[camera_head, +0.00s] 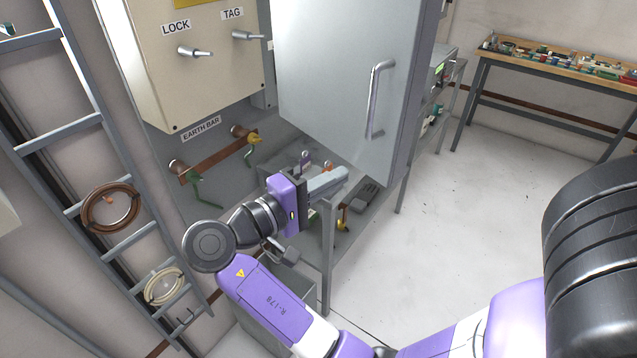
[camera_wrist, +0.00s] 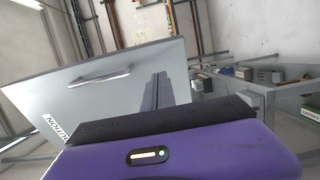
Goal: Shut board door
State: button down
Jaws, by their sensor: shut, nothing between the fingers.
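The board door (camera_head: 340,75) is a large grey panel with a vertical bar handle (camera_head: 375,100). It stands swung open, out from the wall at upper centre in the head view. In the wrist view the door (camera_wrist: 115,85) fills the left half, with its handle (camera_wrist: 98,78) and part of a label showing. The wrist view shows the dark gripper in front of the door's face. The inside of the board is mostly hidden behind the door.
A beige cabinet (camera_head: 190,70) with lock and tag pegs is left of the door, above an earth bar (camera_head: 215,160). A grey bench (camera_head: 325,235) stands under my gripper. A ladder (camera_head: 85,135) is at left. The floor (camera_head: 480,210) at right is clear, before a workbench (camera_head: 560,65).

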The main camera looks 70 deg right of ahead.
aim_at(375, 157)
jog(key=p+x, duration=0.1)
jog(key=x, duration=0.6)
jog(key=shift+s+d, duration=0.15)
jog(key=shift+d, duration=0.2)
jog(key=shift+d, duration=0.1)
